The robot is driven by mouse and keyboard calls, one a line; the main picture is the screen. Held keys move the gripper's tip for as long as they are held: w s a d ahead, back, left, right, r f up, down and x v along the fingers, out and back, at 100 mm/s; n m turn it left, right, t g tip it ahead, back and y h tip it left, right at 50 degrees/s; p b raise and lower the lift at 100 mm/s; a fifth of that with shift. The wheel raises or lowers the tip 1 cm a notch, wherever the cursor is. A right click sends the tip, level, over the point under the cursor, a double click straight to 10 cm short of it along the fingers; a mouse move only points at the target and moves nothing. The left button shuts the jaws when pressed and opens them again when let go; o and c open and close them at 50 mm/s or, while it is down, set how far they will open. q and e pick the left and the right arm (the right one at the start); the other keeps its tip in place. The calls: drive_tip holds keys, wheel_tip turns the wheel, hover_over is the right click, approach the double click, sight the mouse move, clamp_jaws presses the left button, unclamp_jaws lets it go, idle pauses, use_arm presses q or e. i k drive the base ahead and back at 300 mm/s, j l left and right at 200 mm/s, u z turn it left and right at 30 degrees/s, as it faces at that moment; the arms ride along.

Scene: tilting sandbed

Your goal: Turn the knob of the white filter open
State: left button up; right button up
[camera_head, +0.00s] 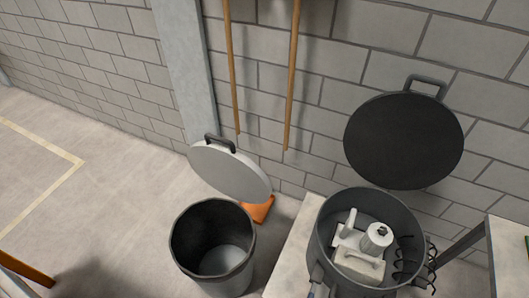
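The white filter (376,238) is a short white cylinder with a small dark knob (381,231) on its top. It is inside the round grey open drum (317,240) at the lower right, beside a white upright piece (347,224) and above a pale block (360,264). Whether the knob is open or closed is too small to tell. I see neither of my grippers in the head view, and nothing is seen touching the filter.
A dark round lid (403,142) stands raised behind the drum. Left of it is an empty dark bin (178,252) with a grey lid (230,171) tilted up. Black curled wires (408,267) are at the drum's right side. A table (508,252) is at the right edge.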

sight(382, 230)
drive_tip(key=z, duration=1)
